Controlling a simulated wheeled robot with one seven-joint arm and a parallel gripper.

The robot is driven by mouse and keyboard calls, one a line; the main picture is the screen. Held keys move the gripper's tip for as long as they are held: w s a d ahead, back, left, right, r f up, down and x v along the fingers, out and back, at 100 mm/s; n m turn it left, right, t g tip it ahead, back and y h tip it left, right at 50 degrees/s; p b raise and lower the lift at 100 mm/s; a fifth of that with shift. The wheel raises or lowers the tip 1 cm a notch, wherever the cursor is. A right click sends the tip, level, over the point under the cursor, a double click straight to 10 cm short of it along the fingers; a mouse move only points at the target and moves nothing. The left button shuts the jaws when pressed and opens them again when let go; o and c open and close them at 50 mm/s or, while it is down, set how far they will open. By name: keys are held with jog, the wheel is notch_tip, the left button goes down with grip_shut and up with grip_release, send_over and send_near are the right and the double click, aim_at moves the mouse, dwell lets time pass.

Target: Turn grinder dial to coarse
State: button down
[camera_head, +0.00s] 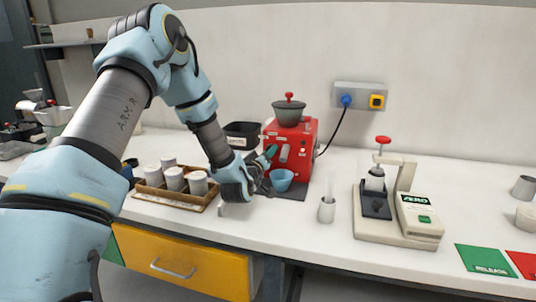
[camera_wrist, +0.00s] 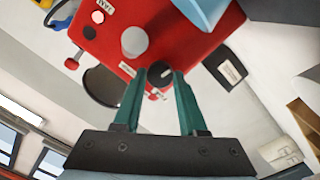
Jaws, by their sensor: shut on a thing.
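The red grinder (camera_head: 308,135) stands against the back wall, with a dark hopper (camera_head: 289,112) and a red lid knob on top. It fills the top of the wrist view (camera_wrist: 108,48). A round black dial (camera_wrist: 161,70) with a white mark is on the grinder's face. My gripper (camera_wrist: 160,76) has its green fingers on either side of the dial, shut on it. In the head view, my gripper (camera_head: 271,153) reaches the grinder's front from the left. The dial is hidden there. A grey round knob (camera_wrist: 134,42) sits beside the dial. I cannot read the dial's setting.
A blue cup (camera_head: 281,181) stands below the grinder's front, close to my gripper. A small white cup (camera_head: 327,211) and a press on a scale (camera_head: 400,215) stand at the right. A cable runs to the wall socket (camera_head: 359,97).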

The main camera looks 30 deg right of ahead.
jog(key=shift+f+m+b, duration=0.15)
jog(key=shift+m+b, duration=0.15)
jog(key=shift+b, duration=0.2)
jog(key=m+b, duration=1)
jog(key=m+y+b, duration=0.1)
jog(key=m+b, duration=0.9)
jog(key=b, duration=0.1)
jog(key=shift+r+m, duration=0.2)
jog(key=shift+m, duration=0.2)
jog(key=shift+c, duration=2.3)
grip_release()
jog(key=shift+s, duration=0.1)
